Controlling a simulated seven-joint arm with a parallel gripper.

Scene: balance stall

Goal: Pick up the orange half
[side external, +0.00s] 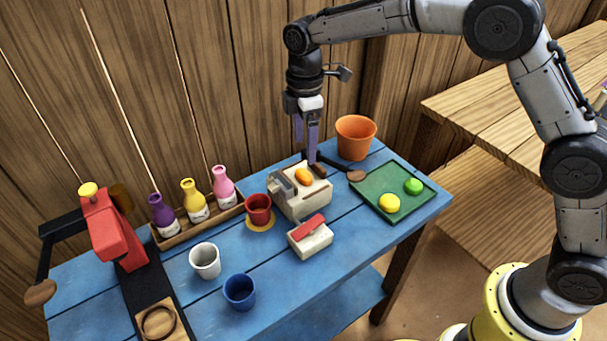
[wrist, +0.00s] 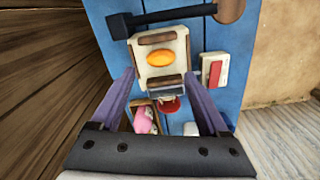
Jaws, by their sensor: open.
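The orange half (side external: 303,176) lies on top of a cream, boxy press (side external: 297,199) with a dark lever. In the wrist view the orange half (wrist: 160,57) shows as a bright oval on the pale top of the press (wrist: 160,73), between two brown strips. My gripper (side external: 306,157) hangs pointing down, above and just behind the press in the side view. In the wrist view its two purple fingers (wrist: 166,82) are spread apart with nothing held between them. The orange half is apart from the fingers.
A green tray (side external: 385,214) holding a yellow and a green fruit is right of the press. An orange pot (side external: 355,137) stands behind. A red cup (side external: 258,209), a small red-topped box (side external: 310,237) and a bottle rack (side external: 203,222) are near. The front right blue tabletop is clear.

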